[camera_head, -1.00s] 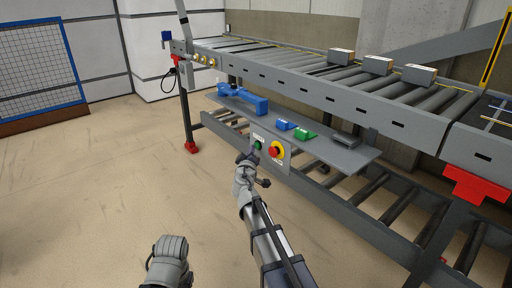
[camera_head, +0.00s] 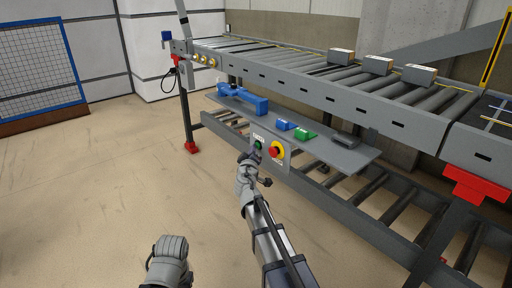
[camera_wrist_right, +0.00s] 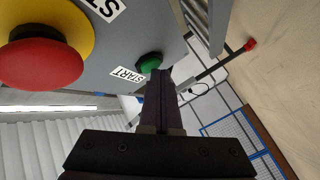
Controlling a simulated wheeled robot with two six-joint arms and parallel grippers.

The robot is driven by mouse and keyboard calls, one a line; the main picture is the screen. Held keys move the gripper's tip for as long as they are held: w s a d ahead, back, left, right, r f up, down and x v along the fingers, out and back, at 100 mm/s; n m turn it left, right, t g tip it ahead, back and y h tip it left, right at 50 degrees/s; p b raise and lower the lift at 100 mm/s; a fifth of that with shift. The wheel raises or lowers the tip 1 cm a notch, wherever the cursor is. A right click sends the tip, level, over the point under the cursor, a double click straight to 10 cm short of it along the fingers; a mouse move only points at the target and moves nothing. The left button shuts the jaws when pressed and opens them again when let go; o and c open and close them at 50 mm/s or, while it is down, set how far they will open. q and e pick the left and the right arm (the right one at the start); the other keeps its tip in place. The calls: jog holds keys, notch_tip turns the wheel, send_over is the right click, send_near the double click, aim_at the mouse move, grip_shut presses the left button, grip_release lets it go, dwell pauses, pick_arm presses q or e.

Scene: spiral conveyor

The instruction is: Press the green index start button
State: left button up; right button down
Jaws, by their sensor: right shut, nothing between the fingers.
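The green start button (camera_head: 258,145) is on a small grey panel on the front of the conveyor's shelf. In the right wrist view the green button (camera_wrist_right: 149,63) sits beside a "START" label. My right gripper (camera_head: 244,157) is just left of and below the button in the head view. In the wrist view its fingers (camera_wrist_right: 158,80) are shut and empty, and their tips overlap the button's lower right edge. I cannot tell whether they touch it. My left gripper's fingers do not show; only a grey part of my left arm is visible at the bottom.
A red emergency stop button on a yellow disc (camera_head: 277,150) is right beside the green one. The shelf (camera_head: 338,155) above carries a blue tool (camera_head: 243,98), blue and green blocks and a dark item. Grey boxes sit on the upper rollers. Open floor lies left.

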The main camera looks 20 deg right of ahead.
dwell(0.4)
jog(key=shift+s+a, duration=0.3)
jog(key=shift+a, duration=0.4)
jog(key=shift+a, duration=0.1)
jog(key=a, duration=0.1)
jog(key=s+a, duration=0.1)
jog(key=a, duration=0.2)
jog(key=shift+s+a, duration=0.25)
jog(key=shift+s, duration=0.1)
dwell(0.5)
